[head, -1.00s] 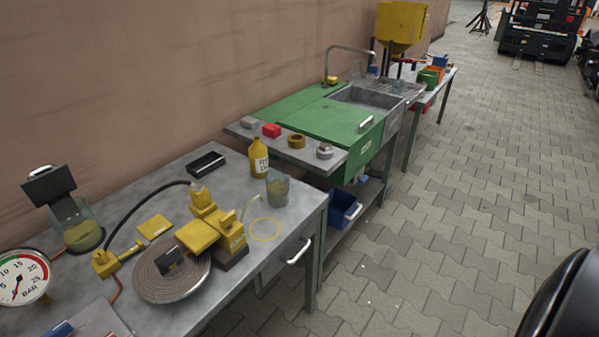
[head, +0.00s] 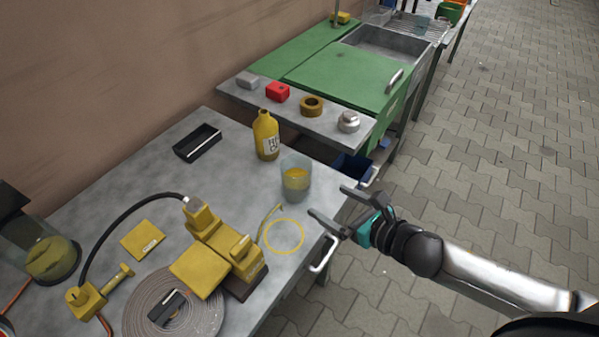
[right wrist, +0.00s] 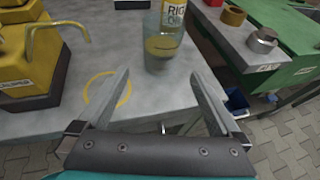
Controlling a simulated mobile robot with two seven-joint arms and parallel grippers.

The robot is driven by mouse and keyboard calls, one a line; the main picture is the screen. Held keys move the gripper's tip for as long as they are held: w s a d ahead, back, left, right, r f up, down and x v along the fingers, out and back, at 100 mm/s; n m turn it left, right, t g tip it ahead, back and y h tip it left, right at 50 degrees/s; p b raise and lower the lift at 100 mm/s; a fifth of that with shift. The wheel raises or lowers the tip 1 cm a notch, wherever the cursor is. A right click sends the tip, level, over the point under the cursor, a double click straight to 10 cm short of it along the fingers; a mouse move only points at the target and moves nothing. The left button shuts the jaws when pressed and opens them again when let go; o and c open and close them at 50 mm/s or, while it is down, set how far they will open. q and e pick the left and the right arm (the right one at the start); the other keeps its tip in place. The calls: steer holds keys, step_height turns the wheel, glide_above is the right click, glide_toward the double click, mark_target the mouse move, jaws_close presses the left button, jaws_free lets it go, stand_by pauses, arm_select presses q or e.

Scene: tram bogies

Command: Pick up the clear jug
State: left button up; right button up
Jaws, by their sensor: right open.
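The clear jug (head: 295,178) stands upright near the right end of the grey workbench, with a yellowish fill or tint inside. It also shows in the right wrist view (right wrist: 164,45), beyond my fingers. My right gripper (head: 328,202) is open and empty by the bench's front edge, a short way in front of the jug and not touching it. In the right wrist view, the open fingers (right wrist: 160,78) point toward the jug. My left gripper is not in view.
A yellow bottle (head: 265,136) stands just behind the jug. A yellow pump-like device (head: 222,250) and a coiled hose disc (head: 150,305) lie to the left. A yellow ring (head: 284,251) marks the bench front. A grey shelf (head: 330,124) holds small parts.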

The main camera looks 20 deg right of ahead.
mark_target(306, 188)
steer(key=b+x, duration=0.1)
steer(key=x, duration=0.6)
steer(key=shift+w+a+f, duration=0.1)
steer(key=shift+w+f, duration=0.1)
steer(key=shift+w, duration=0.1)
steer(key=shift+w+a+f+b, duration=0.3)
steer(key=shift+w+b, duration=0.1)
steer(key=shift+w, duration=0.2)
steer(key=b+x, duration=0.1)
steer(key=x, duration=0.2)
steer(key=shift+w+f, duration=0.2)
steer(key=shift+w, duration=0.15)
steer(key=shift+w+a+f+b, duration=0.2)
steer(key=shift+w+b, duration=0.15)
steer(key=shift+w, duration=0.15)
steer(key=c, duration=0.9)
steer(key=shift+c, duration=0.7)
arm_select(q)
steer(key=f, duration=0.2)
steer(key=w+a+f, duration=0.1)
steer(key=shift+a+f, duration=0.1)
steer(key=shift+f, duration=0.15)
